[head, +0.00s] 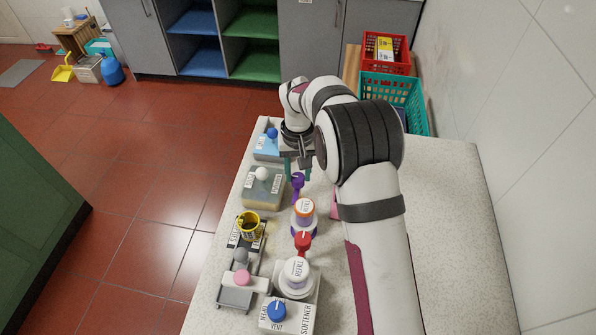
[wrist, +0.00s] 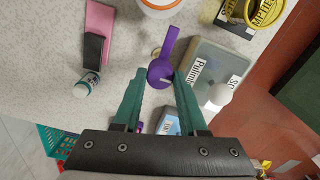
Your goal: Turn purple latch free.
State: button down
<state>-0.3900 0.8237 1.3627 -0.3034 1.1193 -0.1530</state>
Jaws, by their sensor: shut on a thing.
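The purple latch (head: 298,182) stands on the speckled stone board, beside the box with a white knob. In the wrist view the purple latch (wrist: 161,72) shows a round head with a pale mark and an arm pointing up and slightly right. My gripper (head: 298,168) reaches down over it. In the wrist view the teal fingers of my gripper (wrist: 159,73) are on either side of the latch's round head, shut on it. The fingertips partly cover the edges of the head.
An orange-and-white container (head: 304,212) is near the latch. The white-knobbed box (head: 263,188) stands to the left. A red part (head: 302,242), a yellow cup (head: 249,224) and a blue-knobbed block (head: 287,313) are nearer. The board's right side (head: 450,220) is clear.

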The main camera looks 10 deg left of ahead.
aim_at(298, 177)
jog(key=shift+c, duration=2.3)
grip_release()
notch_tip(298, 177, up, 16)
jog(key=shift+f, duration=0.1)
jog(key=s+d+r+m+y, duration=0.1)
jog(key=s+d+r+m, duration=0.1)
jog(key=s+d, duration=0.5)
jog(key=s+d+r+m, duration=0.25)
jog(key=s+d, duration=0.25)
jog(key=s, duration=0.5)
jog(key=s+d+f+m, duration=0.1)
jog(key=s+f+m, duration=0.1)
jog(key=s, duration=0.5)
jog(key=s+d+f+m, duration=0.2)
jog(key=s+f, duration=0.2)
jog(key=s, duration=0.4)
jog(key=shift+f+y, duration=0.25)
jog(key=shift+y, duration=0.15)
